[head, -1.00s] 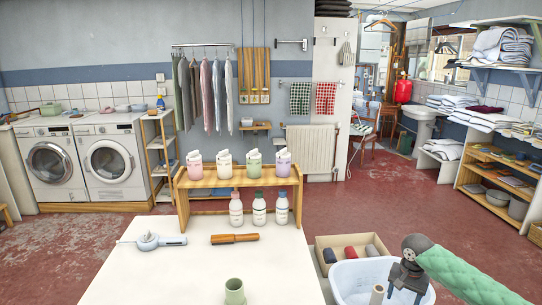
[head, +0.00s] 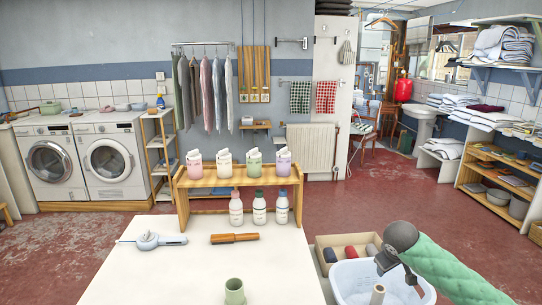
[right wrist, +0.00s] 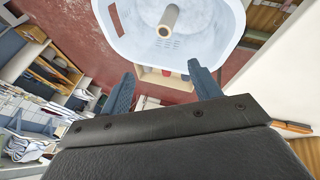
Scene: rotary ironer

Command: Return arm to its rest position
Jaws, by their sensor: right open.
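My right gripper (head: 388,262) is at the lower right of the head view, on the end of my green-sleeved arm. It is over the far edge of a white tub (head: 412,296) and points left. In the right wrist view, its two blue-grey fingers (right wrist: 162,76) are spread apart with nothing between them. The tub (right wrist: 232,22) lies beyond the fingertips in that view. A beige cylinder (head: 377,294) stands up inside the tub and also shows in the right wrist view (right wrist: 166,22). My left gripper is not in view.
A white table (head: 190,270) holds a green cup (head: 234,291), a wooden-handled tool (head: 235,238) and a light blue device (head: 150,240). A wooden rack (head: 240,182) with bottles stands at its back. A cardboard box (head: 345,241) sits behind the tub. Red floor is open at right.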

